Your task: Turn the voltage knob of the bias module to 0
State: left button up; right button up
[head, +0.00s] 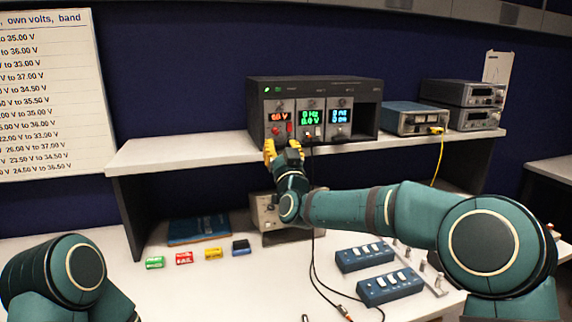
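The bias module (277,116) appears to be the left unit in the dark instrument crate (365,92) on the shelf. Its red display is small; it seems to read 0.0 V, but the first digit is unclear. Small knobs and a red part show below the display, and I cannot tell which is the voltage knob. My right gripper (282,147) is just below and in front of this module, its yellow fingertips apart. I see nothing held between them and cannot tell whether they touch the panel. My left gripper is out of view; only my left arm shows at lower left.
The white shelf (180,150) carries the crate, a blue instrument (412,118) and stacked grey instruments (470,105). Below, the bench (190,290) holds small coloured boxes, a blue book (199,229), blue switch boxes (364,257) and loose cables. A voltage chart (45,95) hangs at left.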

jog(key=v, duration=0.6)
jog(key=shift+s, duration=0.3)
jog(key=shift+f, duration=0.1)
